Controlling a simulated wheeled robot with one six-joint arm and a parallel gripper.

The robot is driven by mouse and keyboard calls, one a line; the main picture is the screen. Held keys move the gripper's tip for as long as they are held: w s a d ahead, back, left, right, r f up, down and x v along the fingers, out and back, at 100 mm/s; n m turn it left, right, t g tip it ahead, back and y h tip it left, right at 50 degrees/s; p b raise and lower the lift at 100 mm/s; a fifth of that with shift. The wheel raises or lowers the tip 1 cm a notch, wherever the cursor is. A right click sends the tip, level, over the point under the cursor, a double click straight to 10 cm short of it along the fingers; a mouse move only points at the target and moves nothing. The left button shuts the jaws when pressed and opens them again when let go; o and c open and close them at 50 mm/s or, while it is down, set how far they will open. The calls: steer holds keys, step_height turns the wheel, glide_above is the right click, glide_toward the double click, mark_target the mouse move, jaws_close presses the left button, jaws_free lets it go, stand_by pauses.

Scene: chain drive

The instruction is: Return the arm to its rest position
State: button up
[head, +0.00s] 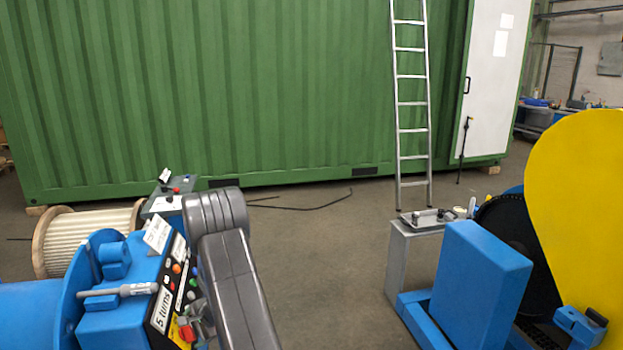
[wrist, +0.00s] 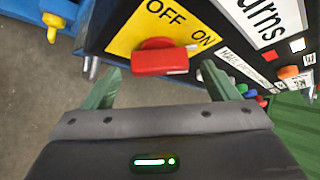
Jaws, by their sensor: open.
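My gripper (wrist: 162,82) is open, with its two green fingers apart and nothing between them in the wrist view. Just beyond the fingertips is a red rotary switch (wrist: 160,61) on a yellow plate (wrist: 122,42) marked OFF and ON. The switch handle lies about level across that picture. I cannot tell whether a finger touches it. My grey arm reaches down in the head view, beside the blue machine's control panel (head: 165,309). The red switch (head: 186,333) shows low on that panel, and the gripper there is mostly hidden behind my arm.
A blue machine with a yellow guard (head: 580,190) stands at right, beside a grey stand (head: 400,262). A cable reel (head: 88,238) is at left. A ladder (head: 412,130) leans on a green container (head: 200,90). The floor (head: 320,255) between the machines is open, with a dark cable farther back.

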steer(key=shift+w+a+f, duration=0.2)
steer(key=shift+a+f, duration=0.25)
steer(key=shift+f, duration=0.1)
steer(key=shift+d+r, duration=0.1)
steer(key=shift+r, duration=0.05)
steer(key=b+v, duration=0.1)
steer(key=v, duration=1.2)
steer(key=x, duration=1.3)
steer(key=shift+f+p, duration=0.3)
steer(key=shift+p, duration=0.1)
steer(key=shift+f+b, duration=0.15)
steer(key=shift+b, duration=0.6)
steer(key=shift+n+b, duration=0.3)
steer(key=shift+b, duration=1)
steer(key=n+t+y+b, duration=0.1)
steer(key=b, duration=0.2)
steer(key=n+b, duration=0.1)
steer(key=b, duration=0.2)
steer(key=shift+s+t+y+b, duration=0.1)
steer(key=shift+t+y+b, duration=0.2)
steer(key=shift+b, duration=0.05)
